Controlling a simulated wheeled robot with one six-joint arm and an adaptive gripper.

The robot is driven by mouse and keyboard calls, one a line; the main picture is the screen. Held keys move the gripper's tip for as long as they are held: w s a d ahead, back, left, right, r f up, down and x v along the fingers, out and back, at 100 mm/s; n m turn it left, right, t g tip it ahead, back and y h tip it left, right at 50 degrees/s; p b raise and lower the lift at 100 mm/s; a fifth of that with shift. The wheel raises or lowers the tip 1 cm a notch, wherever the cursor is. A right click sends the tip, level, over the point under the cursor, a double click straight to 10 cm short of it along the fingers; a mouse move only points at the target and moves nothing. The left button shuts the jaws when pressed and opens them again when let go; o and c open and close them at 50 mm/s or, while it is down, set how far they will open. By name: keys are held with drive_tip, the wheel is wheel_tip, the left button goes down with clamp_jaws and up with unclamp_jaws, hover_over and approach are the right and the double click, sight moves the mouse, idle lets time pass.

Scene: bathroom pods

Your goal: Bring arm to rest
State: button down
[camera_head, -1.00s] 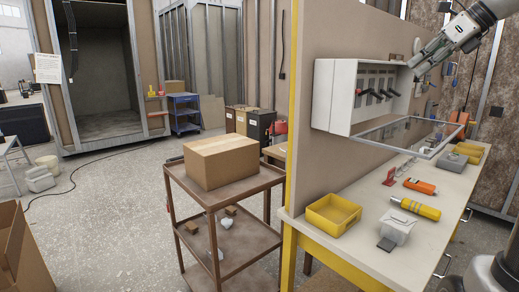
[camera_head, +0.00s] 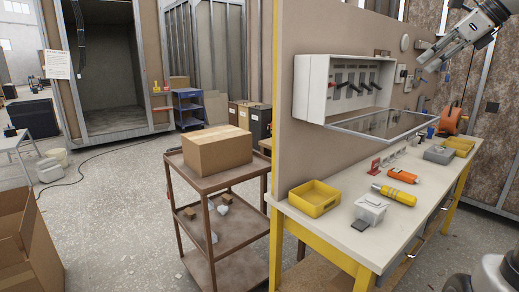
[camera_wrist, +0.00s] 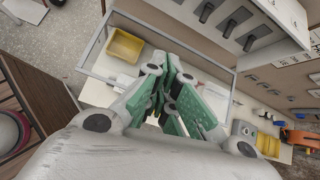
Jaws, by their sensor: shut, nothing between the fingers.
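My gripper (camera_head: 428,62) is at the upper right in the head view, raised in front of the wall panel and to the right of the open white switch box (camera_head: 343,88). In the wrist view my gripper (camera_wrist: 172,75) has its green-padded fingers closed together, with nothing held between them. It is apart from the box's glazed door (camera_head: 382,124), which hangs lowered over the workbench. My arm comes in from the upper right corner.
The workbench (camera_head: 340,234) holds a yellow bin (camera_head: 314,198), a yellow cylinder tool (camera_head: 393,195), an orange tool (camera_head: 403,175) and a small white box (camera_head: 371,208). A brown cart (camera_head: 223,183) carries a cardboard box (camera_head: 217,150). Open floor (camera_head: 120,225) lies left of the cart.

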drive_tip(key=s+d+f+n+g+h, duration=0.25)
drive_tip(key=s+f+n, duration=0.25)
drive_tip(key=f+n, duration=0.55)
drive_tip(key=s+a+f+n+h, duration=0.1)
drive_tip(key=s+a+f+n, duration=0.4)
drive_tip(key=s, duration=0.5)
drive_tip(key=s+a+f+n+h, duration=0.2)
drive_tip(key=s+a+f+n, duration=0.2)
drive_tip(key=s+f+n, duration=0.5)
drive_tip(key=shift+s+a+n, duration=0.35)
drive_tip(key=shift+s+n, duration=0.3)
drive_tip(key=shift+n, duration=0.3)
drive_tip(key=shift+w+g, duration=0.1)
drive_tip(key=shift+g, duration=0.25)
